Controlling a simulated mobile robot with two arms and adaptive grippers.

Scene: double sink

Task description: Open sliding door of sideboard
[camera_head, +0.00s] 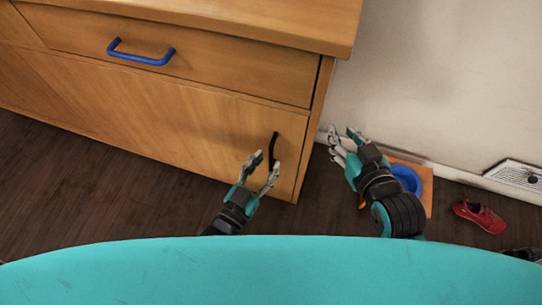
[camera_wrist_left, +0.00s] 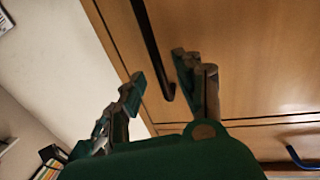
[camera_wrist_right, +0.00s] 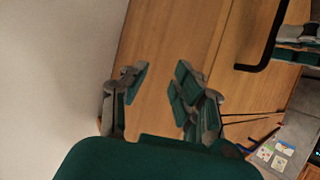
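The wooden sideboard (camera_head: 180,105) has a lower door panel (camera_head: 170,125) with an upright black handle (camera_head: 273,148) near its right edge. My left gripper (camera_head: 266,162) is open just in front of this handle. In the left wrist view the black handle (camera_wrist_left: 150,45) runs down between the spread fingertips (camera_wrist_left: 160,78); I cannot tell whether they touch it. My right gripper (camera_head: 343,135) is open and empty, right of the sideboard's side edge. In the right wrist view its fingers (camera_wrist_right: 158,80) are apart before the wood, with the black handle (camera_wrist_right: 270,40) off to the right.
A drawer above the door has a blue handle (camera_head: 140,55). An orange item (camera_head: 425,190) with a blue round piece (camera_head: 407,179) lies by the wall, behind my right arm. A red shoe (camera_head: 480,216) is on the floor further right. Floor left of my left arm is clear.

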